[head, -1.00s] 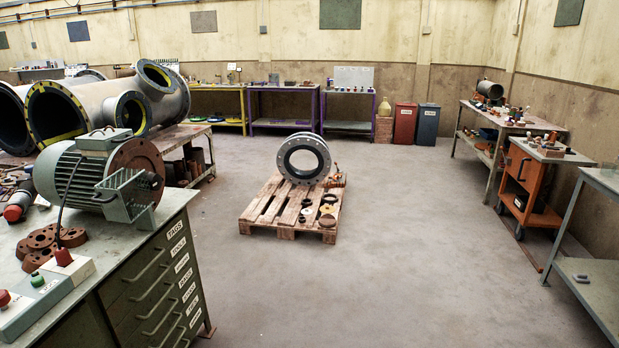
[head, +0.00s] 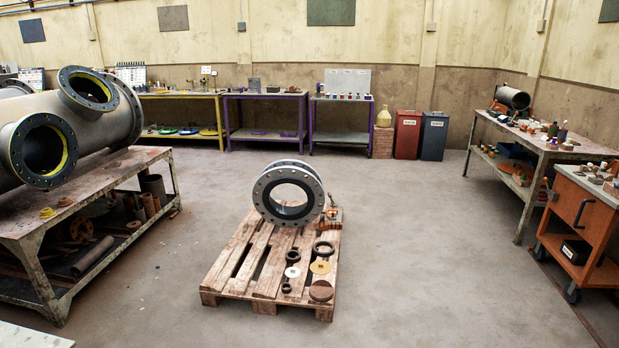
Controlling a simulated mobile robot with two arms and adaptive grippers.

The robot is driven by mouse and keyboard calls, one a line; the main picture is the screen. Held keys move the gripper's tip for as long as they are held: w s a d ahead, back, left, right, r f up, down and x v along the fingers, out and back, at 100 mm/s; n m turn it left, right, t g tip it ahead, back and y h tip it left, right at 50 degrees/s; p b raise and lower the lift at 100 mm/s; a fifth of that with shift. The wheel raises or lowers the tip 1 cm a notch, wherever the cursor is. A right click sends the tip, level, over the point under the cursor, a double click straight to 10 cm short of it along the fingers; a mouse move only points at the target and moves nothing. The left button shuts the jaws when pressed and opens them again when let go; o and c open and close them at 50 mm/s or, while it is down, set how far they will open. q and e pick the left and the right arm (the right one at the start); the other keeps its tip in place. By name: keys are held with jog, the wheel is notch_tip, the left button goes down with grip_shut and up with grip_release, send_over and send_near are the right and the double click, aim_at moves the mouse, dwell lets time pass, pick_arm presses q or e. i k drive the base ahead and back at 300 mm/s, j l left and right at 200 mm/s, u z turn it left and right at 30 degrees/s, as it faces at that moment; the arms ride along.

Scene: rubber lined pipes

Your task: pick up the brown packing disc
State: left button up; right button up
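A brown disc (head: 321,291) lies flat at the front right corner of a wooden pallet (head: 240,279) on the floor ahead. A yellowish disc (head: 320,267), a white disc (head: 292,272) and dark rings (head: 324,248) lie beside and behind it on the same boards. A large flanged ring (head: 258,203) stands upright at the back of the pallet. Neither of my grippers shows in the head view.
A small orange and dark item (head: 333,213) is right of the flanged ring. A bench (head: 30,246) with large pipes stands at left. An orange cabinet (head: 572,226) and a workbench (head: 545,150) stand at right. The floor (head: 420,270) around the pallet is clear.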

aim_at(319, 268)
jog(key=i, duration=2)
